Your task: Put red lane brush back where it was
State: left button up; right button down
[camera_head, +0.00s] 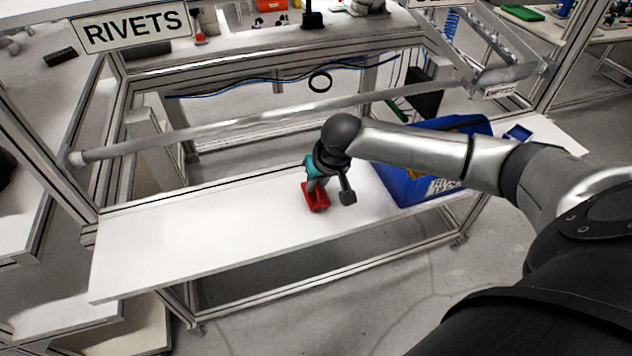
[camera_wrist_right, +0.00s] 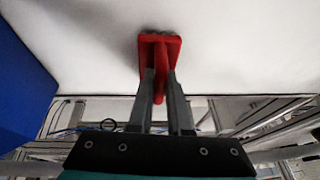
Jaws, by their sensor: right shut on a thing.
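The red lane brush (camera_head: 315,197) is at the middle of the white shelf, at or just above its surface; I cannot tell if it touches. In the right wrist view the brush (camera_wrist_right: 160,48) shows a flat red block with a red grip behind it. My right gripper (camera_head: 318,184) is above the brush, shut on its grip. Its two fingers also show in the right wrist view (camera_wrist_right: 161,90), one on each side of the grip. My left gripper is not in view.
A blue bin (camera_head: 415,188) stands on the shelf to the right of the brush, under my right forearm. A grey rail (camera_head: 270,127) runs behind the shelf. The white shelf (camera_head: 190,235) is bare to the left of the brush. A RIVETS sign (camera_head: 135,27) hangs at upper left.

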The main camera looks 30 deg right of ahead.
jog(key=c, duration=0.8)
grip_release()
jog(key=shift+c, duration=0.2)
jog(key=p+v, duration=0.1)
jog(key=v, duration=1.1)
jog(key=shift+r, duration=0.1)
